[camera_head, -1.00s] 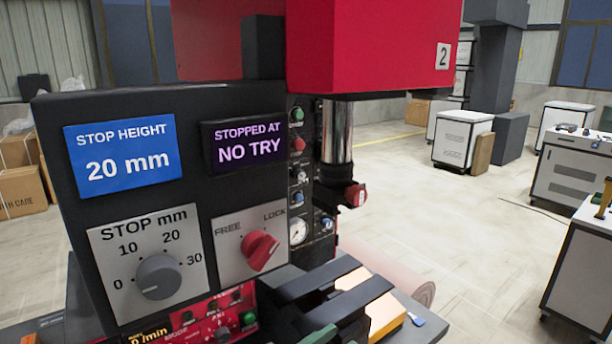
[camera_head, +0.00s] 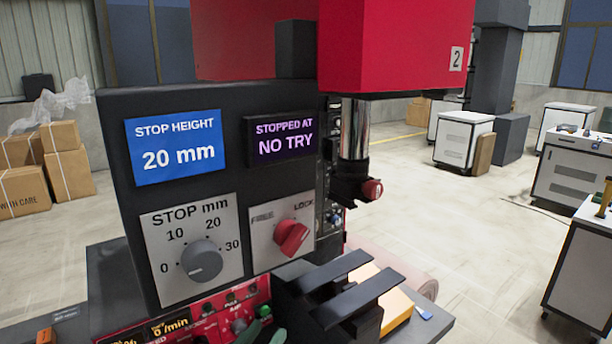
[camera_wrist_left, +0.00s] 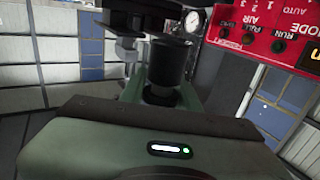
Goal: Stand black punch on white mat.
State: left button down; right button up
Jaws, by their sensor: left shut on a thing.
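A black cylinder, which looks like the black punch (camera_wrist_left: 172,62), stands out past the palm of my left gripper (camera_wrist_left: 162,92) in the left wrist view. The gripper is shut on it, between its green fingers. In the head view only green tips of my left gripper (camera_head: 262,336) show at the bottom edge, in front of the red control panel. The punch cannot be made out there. The white mat cannot be made out in either view. My right gripper is not in view.
A press with a red head (camera_head: 400,45), a stop-height panel (camera_head: 115,170) and a dark forked part (camera_head: 355,303) fills the middle. A red control panel (camera_head: 190,318) sits low in front.

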pick_arm(q)
jog(key=s+a+f+n+t+y, duration=0.1)
jog(key=s+a+f+n+y, duration=0.15)
jog(key=a, duration=0.35)
jog(key=s+a+f+n+y, duration=0.1)
jog(key=a+f+n+y, duration=0.15)
jog(key=a+y, duration=0.2)
jog(key=s+a+f, duration=0.1)
jog(key=s+f, duration=0.2)
jog(key=s, duration=0.4)
jog(key=shift+s+a+f+m, duration=0.15)
jog(key=shift+s+m, duration=0.15)
jog(key=shift+s, duration=0.05)
